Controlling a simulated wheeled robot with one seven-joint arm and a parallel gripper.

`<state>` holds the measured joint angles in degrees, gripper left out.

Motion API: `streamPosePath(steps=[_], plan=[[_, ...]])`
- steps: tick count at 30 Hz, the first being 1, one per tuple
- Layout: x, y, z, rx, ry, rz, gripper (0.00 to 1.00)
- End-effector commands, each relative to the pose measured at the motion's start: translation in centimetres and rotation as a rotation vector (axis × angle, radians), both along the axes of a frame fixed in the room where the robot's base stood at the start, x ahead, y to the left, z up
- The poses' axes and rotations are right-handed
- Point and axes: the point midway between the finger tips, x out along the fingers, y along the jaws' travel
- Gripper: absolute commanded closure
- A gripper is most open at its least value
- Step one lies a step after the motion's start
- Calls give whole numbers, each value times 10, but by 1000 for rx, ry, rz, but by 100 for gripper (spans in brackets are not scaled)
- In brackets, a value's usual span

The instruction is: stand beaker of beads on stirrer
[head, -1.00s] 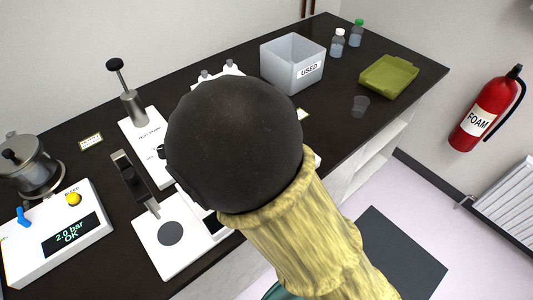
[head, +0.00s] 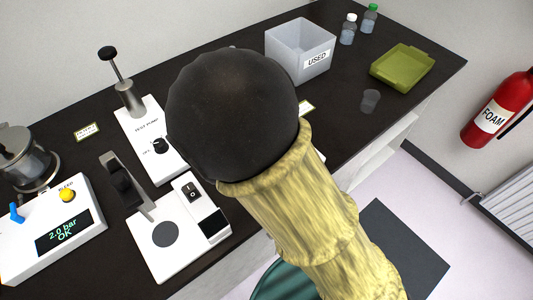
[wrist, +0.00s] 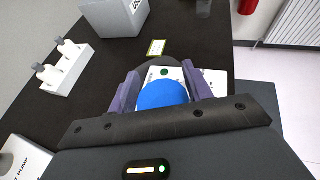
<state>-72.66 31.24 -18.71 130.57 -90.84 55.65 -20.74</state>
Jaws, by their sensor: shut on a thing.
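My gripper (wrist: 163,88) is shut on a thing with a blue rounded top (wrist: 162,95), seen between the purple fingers. It looks like the beaker of beads, but its sides are hidden. In the head view my dark wrist and yellow-sleeved arm hide the gripper and the held thing. Beyond the fingers in the wrist view lies a white unit with a green button (wrist: 164,71) and a dark round part, partly covered. In the head view a white unit (head: 160,265) carries a dark disc, with a switch and display panel beside it; I cannot tell which unit is the stirrer.
A test pump (head: 155,150), a pressure unit (head: 90,240) reading 2.0 bar OK, and a metal pot (head: 30,160) stand at left. A grey USED bin (head: 290,55), an olive tray (head: 392,75), a small cup (head: 370,100) and two bottles stand at the back right.

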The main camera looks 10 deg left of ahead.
Motion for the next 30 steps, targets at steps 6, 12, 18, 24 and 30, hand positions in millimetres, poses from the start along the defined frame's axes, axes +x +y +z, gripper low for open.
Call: streamPosePath(steps=[6, 12, 18, 24, 30], plan=[[-2, 3, -36, -6, 1, 8, 91], [-2, 4, -45, 0, -1, 8, 91], [-2, 3, -45, 0, -1, 8, 91], [-2, 3, -62, -6, 2, 9, 91], [-2, 3, -85, -3, 1, 8, 91]])
